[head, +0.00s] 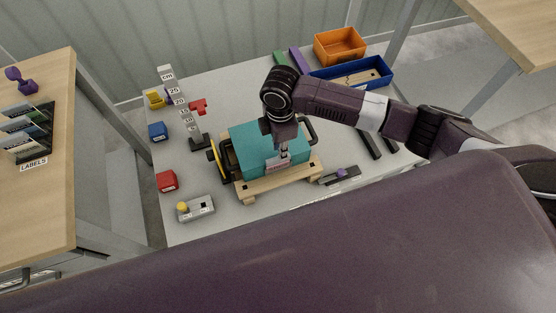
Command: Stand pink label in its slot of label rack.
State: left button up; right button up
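A pink label (277,166) shows at the front edge of the teal box, just below my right gripper (282,153). The gripper points down over the box, and its fingertips are at or very close to the label. They are too small to tell whether they are closed on it. The label rack (47,118) stands on the wooden table at the left, with several dark and pale cards in it and a "LABELS" sign in front. Which slot is free cannot be made out. My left gripper is not in view.
The teal box (255,140) sits on a wooden pallet (262,185) on the grey table. Red and blue blocks, a button box (196,208) and a scale post (180,98) stand left of it. Orange (340,42) and blue bins are at the back right. A floor gap separates the tables.

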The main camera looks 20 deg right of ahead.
aim_at(278, 164)
notch_tip(278, 164, down, 5)
jog(key=shift+d+r, duration=0.1)
grip_shut()
jog(key=shift+r, duration=0.1)
dwell(0.3)
